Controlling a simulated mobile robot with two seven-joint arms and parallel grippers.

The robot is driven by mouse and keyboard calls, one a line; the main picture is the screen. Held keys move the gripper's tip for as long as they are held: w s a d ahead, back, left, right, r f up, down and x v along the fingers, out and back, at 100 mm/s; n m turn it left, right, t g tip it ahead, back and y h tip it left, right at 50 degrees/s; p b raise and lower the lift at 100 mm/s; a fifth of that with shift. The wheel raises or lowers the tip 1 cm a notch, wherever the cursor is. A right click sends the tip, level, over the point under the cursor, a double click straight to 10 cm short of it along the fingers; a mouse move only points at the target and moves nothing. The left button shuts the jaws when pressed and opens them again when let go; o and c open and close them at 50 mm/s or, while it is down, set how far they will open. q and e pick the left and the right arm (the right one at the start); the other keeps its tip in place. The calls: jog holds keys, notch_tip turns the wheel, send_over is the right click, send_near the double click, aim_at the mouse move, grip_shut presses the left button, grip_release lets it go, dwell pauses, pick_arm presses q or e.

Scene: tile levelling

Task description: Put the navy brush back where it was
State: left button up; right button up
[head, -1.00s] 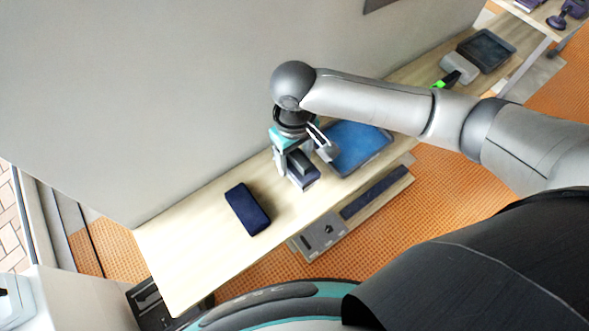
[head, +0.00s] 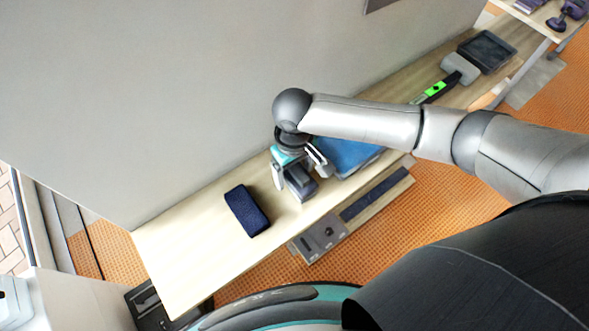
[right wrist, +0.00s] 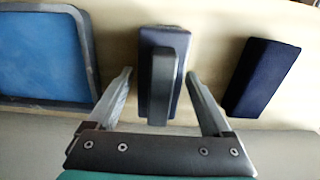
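The navy brush (head: 302,188), a navy block with a dark grey handle bar on top, stands on the long wooden bench. It also shows in the right wrist view (right wrist: 145,90). My right gripper (head: 300,175) is above it, pointing down. In the right wrist view the gripper (right wrist: 159,72) is open, with one finger on each side of the brush and gaps between. My left gripper is not in view.
A plain navy block (head: 246,210) lies left of the brush on the bench (head: 185,255). A blue tray (head: 350,155) lies close on its right. A lower board (head: 345,222) carries a grey plate and a dark strip. A wall runs behind.

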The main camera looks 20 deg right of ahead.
aim_at(294, 167)
jog(key=shift+o, duration=0.4)
notch_tip(294, 167, up, 12)
jog(key=shift+r+p, duration=0.1)
jog(key=shift+p, duration=0.55)
